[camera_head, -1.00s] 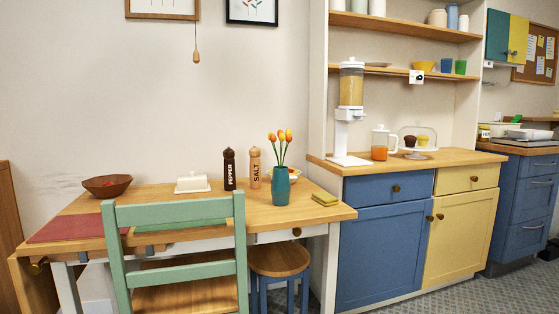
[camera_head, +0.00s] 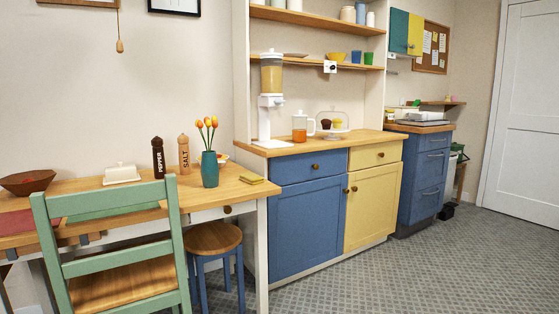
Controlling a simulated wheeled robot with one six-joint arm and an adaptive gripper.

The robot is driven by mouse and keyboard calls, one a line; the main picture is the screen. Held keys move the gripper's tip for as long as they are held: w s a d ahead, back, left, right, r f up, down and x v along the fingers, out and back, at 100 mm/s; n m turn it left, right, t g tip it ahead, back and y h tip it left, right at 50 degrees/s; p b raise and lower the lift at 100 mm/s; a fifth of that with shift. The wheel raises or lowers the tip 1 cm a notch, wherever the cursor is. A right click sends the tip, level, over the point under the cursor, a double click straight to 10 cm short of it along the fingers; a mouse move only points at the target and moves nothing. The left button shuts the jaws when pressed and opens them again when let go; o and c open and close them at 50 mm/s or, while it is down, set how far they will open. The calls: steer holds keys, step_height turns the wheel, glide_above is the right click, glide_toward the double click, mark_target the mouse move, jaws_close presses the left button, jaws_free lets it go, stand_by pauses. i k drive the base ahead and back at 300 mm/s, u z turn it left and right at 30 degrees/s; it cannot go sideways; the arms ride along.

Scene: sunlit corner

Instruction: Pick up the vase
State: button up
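The vase (camera_head: 209,169) is teal and stands upright on the wooden table (camera_head: 235,190), near its right end. Orange and yellow tulips (camera_head: 207,128) stand in it. A plate with food behind the vase is partly hidden by it. My gripper is not in view, and nothing is seen touching the vase.
A green chair (camera_head: 110,250) and a blue-legged stool (camera_head: 213,240) stand at the table's front. Pepper (camera_head: 158,158) and salt (camera_head: 184,154) mills stand left of the vase, a yellow sponge (camera_head: 251,178) right. Blue and yellow cabinets stand right; floor (camera_head: 430,265) is clear at lower right.

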mark_target(210, 171)
steer(key=z, duration=0.45)
steer(key=k, duration=0.7)
steer(key=z, duration=0.25)
steer(key=i, duration=1.7)
steer(key=u, duration=1.7)
steer(key=i, duration=1.05)
steer(key=u, duration=0.95)
